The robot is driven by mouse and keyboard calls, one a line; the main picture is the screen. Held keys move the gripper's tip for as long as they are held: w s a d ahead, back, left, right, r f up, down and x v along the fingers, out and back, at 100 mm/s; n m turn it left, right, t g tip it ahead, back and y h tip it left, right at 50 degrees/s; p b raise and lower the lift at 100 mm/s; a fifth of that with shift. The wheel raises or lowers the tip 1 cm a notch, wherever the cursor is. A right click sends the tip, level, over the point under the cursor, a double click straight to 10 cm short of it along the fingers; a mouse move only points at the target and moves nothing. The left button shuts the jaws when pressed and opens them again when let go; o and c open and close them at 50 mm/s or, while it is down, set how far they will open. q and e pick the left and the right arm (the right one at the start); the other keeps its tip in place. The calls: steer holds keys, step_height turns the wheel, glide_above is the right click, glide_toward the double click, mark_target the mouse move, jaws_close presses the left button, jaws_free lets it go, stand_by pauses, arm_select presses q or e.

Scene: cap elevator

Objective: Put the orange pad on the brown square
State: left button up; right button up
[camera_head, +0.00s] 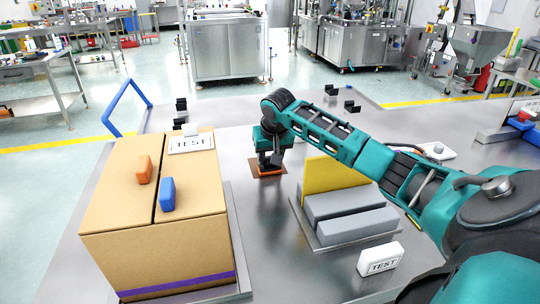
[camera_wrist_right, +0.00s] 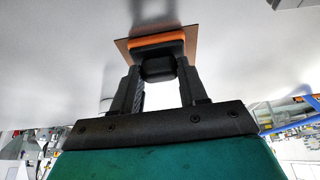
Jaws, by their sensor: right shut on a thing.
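The orange pad (camera_wrist_right: 157,40) has a black grip block, and my right gripper (camera_wrist_right: 158,70) is shut on that block in the right wrist view. The brown square (camera_wrist_right: 123,47) shows around the pad's edges, with corners sticking out at both sides. The pad is over the square; I cannot tell whether it touches it or hovers just above. My left gripper is not in view.
A cardboard box (camera_head: 120,225) with an orange block (camera_head: 145,169) and a blue block (camera_head: 167,194) on top stands left. A tray with grey bars (camera_head: 345,205) and a yellow plate (camera_head: 322,175) is right. A white TEST block (camera_head: 380,260) lies in front.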

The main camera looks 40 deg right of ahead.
steer(key=shift+f, duration=0.1)
steer(key=o, duration=0.9)
steer(key=shift+o, duration=0.2)
steer(key=shift+s+r, duration=0.1)
steer(key=shift+r, duration=0.35)
steer(key=v, duration=1.1)
steer(key=shift+s, duration=0.15)
steer(key=shift+a, duration=0.15)
